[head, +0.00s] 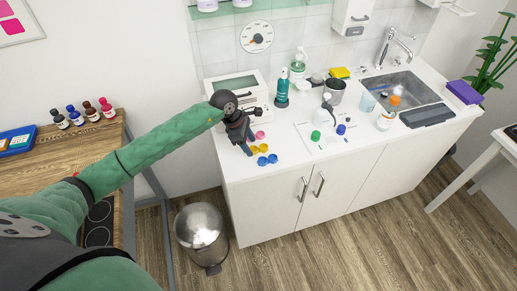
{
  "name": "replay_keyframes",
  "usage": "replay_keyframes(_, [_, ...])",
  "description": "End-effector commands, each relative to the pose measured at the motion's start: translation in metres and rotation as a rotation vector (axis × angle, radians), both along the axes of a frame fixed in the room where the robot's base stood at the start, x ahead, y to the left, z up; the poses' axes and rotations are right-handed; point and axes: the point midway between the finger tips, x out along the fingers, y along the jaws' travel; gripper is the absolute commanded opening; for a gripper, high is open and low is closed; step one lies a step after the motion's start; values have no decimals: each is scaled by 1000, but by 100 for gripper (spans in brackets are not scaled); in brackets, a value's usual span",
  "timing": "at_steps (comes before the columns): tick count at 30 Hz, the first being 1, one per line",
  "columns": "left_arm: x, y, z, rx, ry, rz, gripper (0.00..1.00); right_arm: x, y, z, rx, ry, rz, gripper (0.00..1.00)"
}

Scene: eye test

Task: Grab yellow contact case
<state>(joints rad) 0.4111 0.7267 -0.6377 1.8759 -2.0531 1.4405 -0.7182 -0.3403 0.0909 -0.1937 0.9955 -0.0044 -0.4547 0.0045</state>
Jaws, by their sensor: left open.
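The yellow contact case (259,149) lies on the white counter (243,171) near its left front part, between a pink contact case (260,135) behind it and a blue contact case (267,160) in front of it. My left gripper (249,147) is open, its dark fingers pointing down just left of the yellow case. I cannot tell whether a finger touches the case. Nothing shows between the fingers. My right gripper is out of view.
A white boxy appliance (236,87) stands behind the gripper. A metal bin (201,232) stands on the floor. The counter's front left is clear.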

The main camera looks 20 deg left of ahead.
Motion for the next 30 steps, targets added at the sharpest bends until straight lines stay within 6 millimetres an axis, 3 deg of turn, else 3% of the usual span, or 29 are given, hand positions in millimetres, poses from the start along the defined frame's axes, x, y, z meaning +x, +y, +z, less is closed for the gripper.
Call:
replay_keyframes(3, [1,-5,-13,0,1,1,54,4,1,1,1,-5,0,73])
replay_keyframes(10, [1,-5,-15,1,0,0,54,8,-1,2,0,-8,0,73])
replay_keyframes(18, [1,-5,-15,1,0,0,7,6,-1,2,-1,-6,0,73])
replay_keyframes(30, [1,-5,-12,1,-2,0,7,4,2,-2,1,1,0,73])
